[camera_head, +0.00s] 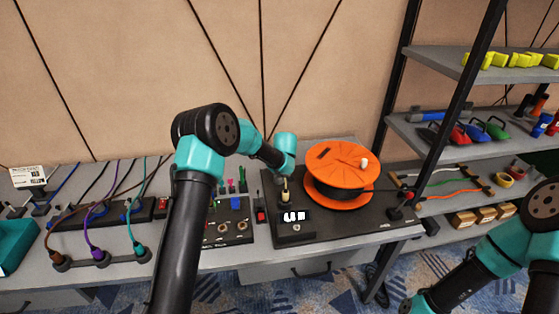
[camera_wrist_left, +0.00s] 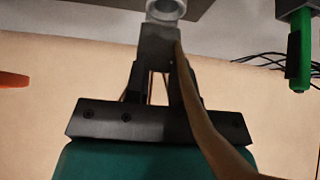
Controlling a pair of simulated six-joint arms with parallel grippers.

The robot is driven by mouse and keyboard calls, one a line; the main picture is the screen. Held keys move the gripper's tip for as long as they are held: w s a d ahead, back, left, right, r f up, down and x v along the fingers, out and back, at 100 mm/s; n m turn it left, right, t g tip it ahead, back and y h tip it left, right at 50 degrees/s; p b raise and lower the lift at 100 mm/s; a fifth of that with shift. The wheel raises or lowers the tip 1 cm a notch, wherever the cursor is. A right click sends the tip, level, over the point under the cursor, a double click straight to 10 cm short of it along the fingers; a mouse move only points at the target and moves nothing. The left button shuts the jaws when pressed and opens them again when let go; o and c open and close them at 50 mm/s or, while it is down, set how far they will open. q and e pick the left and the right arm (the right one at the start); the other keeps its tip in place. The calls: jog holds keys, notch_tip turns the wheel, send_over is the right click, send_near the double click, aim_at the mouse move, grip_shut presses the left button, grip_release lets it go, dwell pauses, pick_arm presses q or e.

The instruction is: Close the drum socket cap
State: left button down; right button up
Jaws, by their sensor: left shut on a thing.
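The cable drum (camera_head: 335,158), with orange flanges and a dark winding, stands on a dark base plate (camera_head: 370,224). My left gripper (camera_head: 285,186) is at the plate's left part, beside the drum, above a small white display. In the left wrist view, my left gripper's fingers (camera_wrist_left: 160,38) are closed together at a round grey piece with a ring-shaped end (camera_wrist_left: 166,10). This looks like the drum socket cap, but its hinge and the socket are hidden, so I cannot tell how far it is closed.
Left of the plate is a panel with small coloured parts (camera_head: 228,222). Plugged brown, purple and teal cables (camera_head: 97,220) are at the far left. A shelf rack (camera_head: 470,130) stands on the right. In the left wrist view, a green-and-black part (camera_wrist_left: 300,50) is at the upper right.

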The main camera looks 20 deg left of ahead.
pick_arm(q)
jog(key=shift+s+f, duration=0.15)
jog(key=shift+s, duration=0.05)
dwell(0.3)
jog(key=c, duration=1.1)
grip_release()
jog(key=shift+c, duration=0.2)
jog(key=shift+o, duration=0.9)
jog(key=v, duration=1.7)
jog(key=shift+s+d, duration=0.2)
jog(key=shift+s, duration=0.15)
jog(key=shift+c, duration=0.5)
